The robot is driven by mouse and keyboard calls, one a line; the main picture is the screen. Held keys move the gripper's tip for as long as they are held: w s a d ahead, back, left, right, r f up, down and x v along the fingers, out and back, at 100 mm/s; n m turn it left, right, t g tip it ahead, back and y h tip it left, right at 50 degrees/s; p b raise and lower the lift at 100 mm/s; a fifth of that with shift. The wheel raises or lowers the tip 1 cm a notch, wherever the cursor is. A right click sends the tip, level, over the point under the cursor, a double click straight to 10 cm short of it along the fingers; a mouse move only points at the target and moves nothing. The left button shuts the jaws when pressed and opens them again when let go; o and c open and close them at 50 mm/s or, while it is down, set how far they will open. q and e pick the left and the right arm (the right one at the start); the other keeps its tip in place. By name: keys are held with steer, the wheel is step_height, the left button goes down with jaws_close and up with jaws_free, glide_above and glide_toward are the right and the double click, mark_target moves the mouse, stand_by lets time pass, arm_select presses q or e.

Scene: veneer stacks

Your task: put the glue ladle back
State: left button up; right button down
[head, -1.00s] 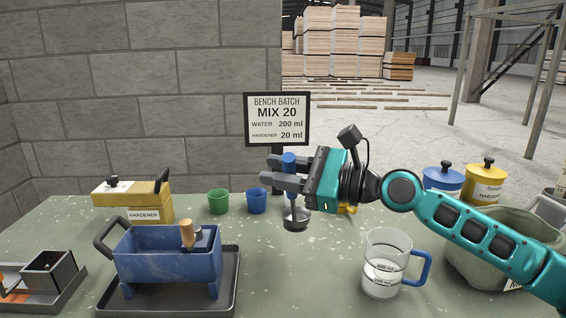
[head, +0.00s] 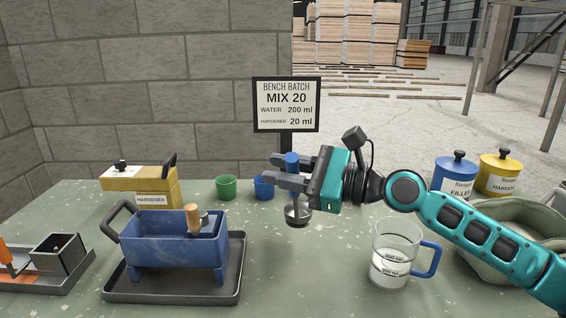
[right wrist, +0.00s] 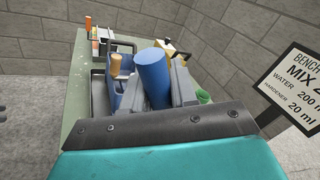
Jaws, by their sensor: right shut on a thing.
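My right gripper (head: 291,172) is shut on the blue handle of the glue ladle, and its fingers point left. The ladle's metal bowl (head: 298,213) hangs below the fingers, with the handle upright. I cannot tell whether the bowl touches the bench. In the right wrist view the blue handle (right wrist: 154,75) stands up between the fingers. A blue trough (head: 172,252) on legs stands in a dark tray (head: 232,275), left of the ladle. A wooden-handled tool (head: 193,218) sticks up from the trough. My left gripper is not in view.
A clear jug (head: 392,248) with a blue handle stands at the right front. The bench (head: 320,275) is clear between tray and jug.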

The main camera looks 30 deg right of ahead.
arm_select(q)
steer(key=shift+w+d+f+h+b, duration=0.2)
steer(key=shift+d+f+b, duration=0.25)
steer(key=shift+b, duration=0.4)
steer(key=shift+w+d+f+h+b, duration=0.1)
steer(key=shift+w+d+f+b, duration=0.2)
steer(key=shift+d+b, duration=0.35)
arm_select(e)
step_height(320, 180, down, 6)
steer(key=shift+f, duration=0.15)
arm_select(q)
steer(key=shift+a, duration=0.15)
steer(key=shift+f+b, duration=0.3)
steer(key=shift+b, duration=0.15)
arm_select(e)
steer(key=shift+f, duration=0.55)
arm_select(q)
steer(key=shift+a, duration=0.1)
arm_select(e)
steer(key=shift+c, duration=1.4)
jaws_free()
